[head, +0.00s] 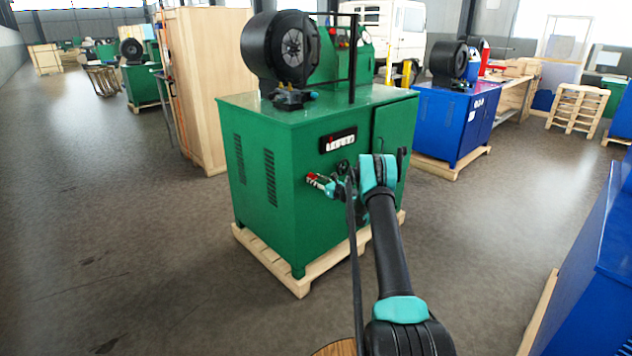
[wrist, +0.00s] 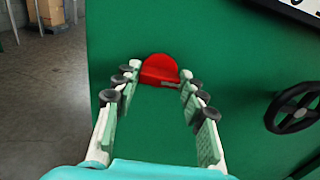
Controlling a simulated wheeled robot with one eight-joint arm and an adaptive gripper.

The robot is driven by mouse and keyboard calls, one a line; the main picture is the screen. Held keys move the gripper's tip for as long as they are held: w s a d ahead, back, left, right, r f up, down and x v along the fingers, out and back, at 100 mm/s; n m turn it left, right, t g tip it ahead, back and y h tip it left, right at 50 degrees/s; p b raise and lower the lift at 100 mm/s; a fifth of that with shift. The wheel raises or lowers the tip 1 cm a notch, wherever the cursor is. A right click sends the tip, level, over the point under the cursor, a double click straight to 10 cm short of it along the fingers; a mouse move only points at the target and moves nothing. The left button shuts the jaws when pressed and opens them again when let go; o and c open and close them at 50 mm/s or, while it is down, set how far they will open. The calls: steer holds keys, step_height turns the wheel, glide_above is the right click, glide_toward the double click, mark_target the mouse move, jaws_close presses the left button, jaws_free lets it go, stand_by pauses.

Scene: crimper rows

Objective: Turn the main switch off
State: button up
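The red main switch (wrist: 160,70) is on the green front face of the crimper cabinet. In the wrist view it sits between the tips of my gripper (wrist: 159,80). My gripper is open, with one finger on each side of the switch and a clear gap between them. I cannot tell whether the fingertips touch it. The exact turn position of the switch is not clear.
A black handwheel (wrist: 296,107) is right of the switch. A black-framed panel (head: 338,140) is above it. The cabinet stands on a wooden pallet (head: 280,270). A blue machine (head: 455,120) is behind at right; another blue cabinet (head: 600,260) is at near right. The floor at left is free.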

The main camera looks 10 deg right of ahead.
steer(key=c, duration=0.5)
steer(key=shift+c, duration=0.2)
steer(key=n, duration=1.7)
steer(key=shift+s+a+f+n, duration=0.15)
steer(key=shift+f+n, duration=0.05)
steer(key=shift+n, duration=0.2)
steer(key=o, duration=1.2)
steer(key=shift+c, duration=0.2)
